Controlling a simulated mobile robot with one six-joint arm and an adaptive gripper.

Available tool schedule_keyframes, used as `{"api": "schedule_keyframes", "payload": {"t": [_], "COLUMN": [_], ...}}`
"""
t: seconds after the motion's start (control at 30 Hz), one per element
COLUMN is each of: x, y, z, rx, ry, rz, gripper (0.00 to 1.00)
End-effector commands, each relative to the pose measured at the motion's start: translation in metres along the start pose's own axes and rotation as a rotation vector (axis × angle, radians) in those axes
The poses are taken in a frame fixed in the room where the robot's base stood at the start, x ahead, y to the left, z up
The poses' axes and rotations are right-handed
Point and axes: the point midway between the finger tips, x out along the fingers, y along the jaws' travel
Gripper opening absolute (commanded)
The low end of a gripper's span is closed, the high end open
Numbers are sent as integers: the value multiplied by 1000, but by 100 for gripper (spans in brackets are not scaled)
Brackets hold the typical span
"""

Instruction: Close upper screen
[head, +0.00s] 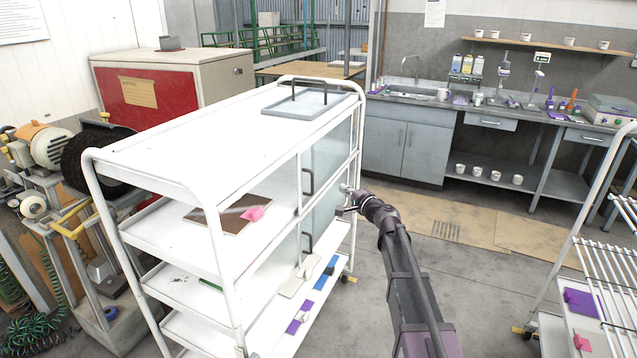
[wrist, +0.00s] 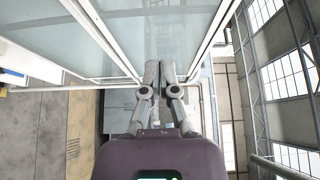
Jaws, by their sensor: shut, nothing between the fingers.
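The white shelf cart (head: 170,140) has two translucent glass screens on its right side. The upper screen (head: 332,145) and the lower screen (head: 328,205) stand at the far half of that side. Each has a dark handle at its near edge, the upper handle (head: 308,182) and the lower handle (head: 308,243). The near half of the side is open. My gripper (head: 346,201) is beside the far end of the screens, near the cart's far post. In the wrist view my gripper (wrist: 158,78) has its fingers together, empty, against a view of glass (wrist: 130,40). Contact is unclear.
A grey panel with a dark handle (head: 305,102) lies on the cart top. A brown board with a pink item (head: 228,213) is on a shelf. A grey sink counter (head: 407,140) stands behind, a wire rack (head: 610,240) at right. Floor between is clear.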

Motion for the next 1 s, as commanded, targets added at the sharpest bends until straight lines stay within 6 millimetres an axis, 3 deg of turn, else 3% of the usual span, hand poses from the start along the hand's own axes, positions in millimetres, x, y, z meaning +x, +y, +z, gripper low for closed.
{"api": "schedule_keyframes", "payload": {"t": [0.37,0.97,1.0], "x": [18,105,96], "y": [0,0,0], "z": [-2,-3,7], "rx": [-1,-1,-1], "ry": [-1,0,0], "rz": [1,1,1], "gripper": [0,0,0]}}
